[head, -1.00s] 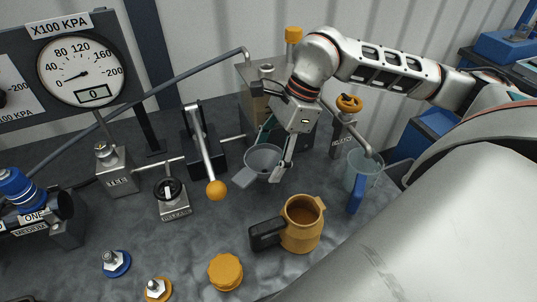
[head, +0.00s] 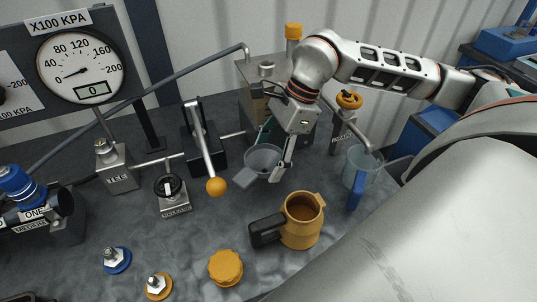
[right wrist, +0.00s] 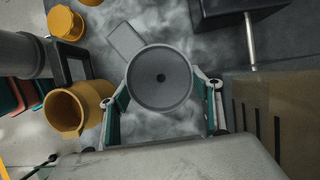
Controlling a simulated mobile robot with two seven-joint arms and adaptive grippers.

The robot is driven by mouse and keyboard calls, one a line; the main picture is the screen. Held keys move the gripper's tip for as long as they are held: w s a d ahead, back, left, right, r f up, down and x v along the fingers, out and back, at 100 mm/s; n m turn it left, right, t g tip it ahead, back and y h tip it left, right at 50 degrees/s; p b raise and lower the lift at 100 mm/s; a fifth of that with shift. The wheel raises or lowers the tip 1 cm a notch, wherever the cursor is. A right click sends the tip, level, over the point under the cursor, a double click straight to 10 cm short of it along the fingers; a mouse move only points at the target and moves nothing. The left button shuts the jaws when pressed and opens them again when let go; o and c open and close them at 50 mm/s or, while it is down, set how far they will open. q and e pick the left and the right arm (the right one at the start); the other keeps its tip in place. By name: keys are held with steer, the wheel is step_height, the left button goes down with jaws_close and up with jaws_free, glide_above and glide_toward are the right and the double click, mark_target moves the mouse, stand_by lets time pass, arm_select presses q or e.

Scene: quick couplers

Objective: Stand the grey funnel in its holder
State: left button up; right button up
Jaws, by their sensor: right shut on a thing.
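The grey funnel (head: 263,158) is held mouth up between the fingers of my right gripper (head: 270,160), in front of the grey tank block. The funnel's lower end is hidden. I cannot make out its holder with certainty. My left gripper is not in view.
A lever with an orange ball (head: 217,187) stands close to the funnel's left. An orange jug (head: 302,222) stands in front, and a clear jug with a blue handle (head: 362,168) to the right. An orange cap (head: 226,267) lies nearer the front. The tank (head: 250,75) is behind.

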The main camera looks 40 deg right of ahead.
steer(key=o, duration=1)
steer(key=shift+r, duration=0.1)
